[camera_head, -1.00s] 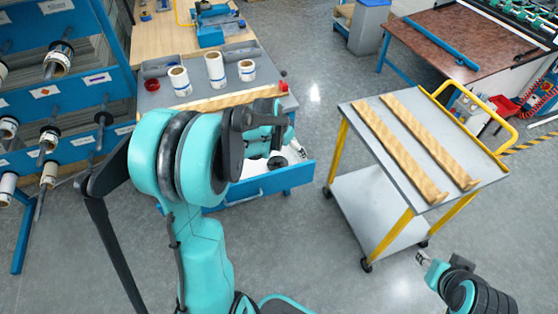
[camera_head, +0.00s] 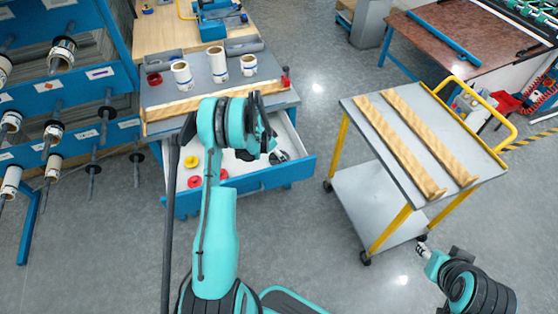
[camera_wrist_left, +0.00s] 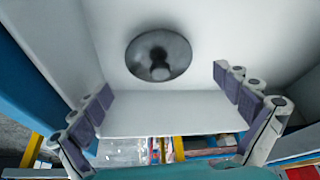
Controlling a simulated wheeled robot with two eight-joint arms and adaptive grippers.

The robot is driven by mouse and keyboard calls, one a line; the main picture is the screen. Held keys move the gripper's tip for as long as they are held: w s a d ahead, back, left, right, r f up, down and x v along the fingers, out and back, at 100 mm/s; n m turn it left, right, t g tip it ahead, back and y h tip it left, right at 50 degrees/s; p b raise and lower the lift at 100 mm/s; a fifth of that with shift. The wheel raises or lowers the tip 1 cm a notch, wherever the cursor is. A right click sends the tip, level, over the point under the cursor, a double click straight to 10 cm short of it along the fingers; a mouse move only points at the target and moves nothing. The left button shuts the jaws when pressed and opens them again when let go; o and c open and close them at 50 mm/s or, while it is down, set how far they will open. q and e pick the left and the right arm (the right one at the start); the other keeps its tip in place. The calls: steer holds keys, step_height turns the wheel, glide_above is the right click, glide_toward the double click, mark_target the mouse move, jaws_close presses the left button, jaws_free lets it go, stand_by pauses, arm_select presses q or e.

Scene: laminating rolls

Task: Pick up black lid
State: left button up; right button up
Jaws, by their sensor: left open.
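The black lid (camera_wrist_left: 160,55) is a round dark disc with a knob in the middle, lying on a white surface in the left wrist view. In that view my left gripper (camera_wrist_left: 162,83) is open and empty, its purple-padded fingers spread on either side below the lid, apart from it. In the head view my left gripper (camera_head: 279,157) is low inside the open drawer (camera_head: 262,181), at its right part. My arm hides much of the drawer there, and I cannot make out the lid clearly. My right gripper (camera_head: 422,249) is beside the trolley, too small to read.
Red lids (camera_head: 194,181) and a yellow lid (camera_head: 190,161) lie in the drawer's left part. White rolls (camera_head: 217,64) and a wooden strip (camera_head: 170,109) are on the worktop above. A trolley (camera_head: 385,150) with two wooden strips stands right, with clear floor between.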

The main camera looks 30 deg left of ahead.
arm_select(q)
steer(key=b+x, duration=0.1)
steer(key=x, duration=0.2)
steer(key=shift+w+f, duration=0.15)
steer(key=shift+f, duration=0.05)
steer(key=shift+r, duration=0.1)
steer(key=shift+d, duration=0.1)
steer(key=c, duration=1.6)
steer(key=shift+o, duration=0.2)
